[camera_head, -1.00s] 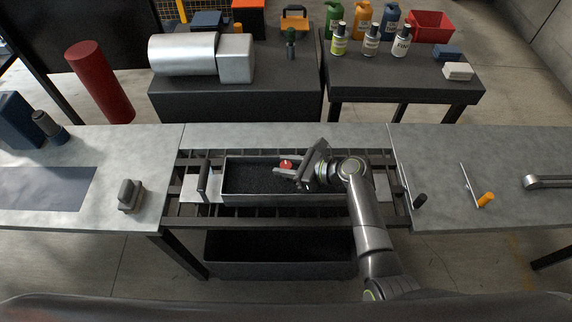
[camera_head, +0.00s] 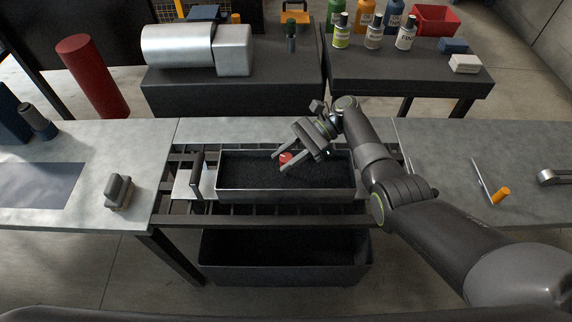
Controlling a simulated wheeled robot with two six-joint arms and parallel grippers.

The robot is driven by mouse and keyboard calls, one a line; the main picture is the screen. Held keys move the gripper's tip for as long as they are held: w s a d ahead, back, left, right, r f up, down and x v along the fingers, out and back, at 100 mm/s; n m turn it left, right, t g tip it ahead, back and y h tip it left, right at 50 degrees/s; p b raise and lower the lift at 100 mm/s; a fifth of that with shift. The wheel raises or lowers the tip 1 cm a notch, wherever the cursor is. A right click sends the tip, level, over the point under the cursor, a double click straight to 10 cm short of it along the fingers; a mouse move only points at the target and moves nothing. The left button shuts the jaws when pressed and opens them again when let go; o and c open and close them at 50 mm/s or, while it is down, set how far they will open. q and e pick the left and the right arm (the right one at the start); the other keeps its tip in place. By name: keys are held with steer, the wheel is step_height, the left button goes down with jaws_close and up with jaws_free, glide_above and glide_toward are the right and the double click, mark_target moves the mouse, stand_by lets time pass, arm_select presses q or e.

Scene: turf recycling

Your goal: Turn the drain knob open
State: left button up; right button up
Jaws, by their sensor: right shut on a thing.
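The red drain knob (camera_head: 285,158) shows as a small round piece over the dark-filled tray (camera_head: 287,195) in the middle of the bench. My right gripper (camera_head: 282,163) reaches in from the right, with its two fingers on either side of the knob and shut on it. The knob's lower part and its mount are hidden by the fingers. Whether the drain is open cannot be told. My left gripper is not in view.
The tray rests on a slatted rack (camera_head: 170,207) with an upright black handle (camera_head: 197,174) at its left. A black bin (camera_head: 285,257) stands below. A brush-like block (camera_head: 119,191) lies left; an orange-handled tool (camera_head: 499,195) lies right.

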steer(key=shift+n+g+h+b, duration=1.4)
steer(key=shift+n+g+b, duration=0.3)
steer(key=shift+n+b, duration=0.3)
steer(key=o, duration=1)
steer(key=shift+c, duration=0.2)
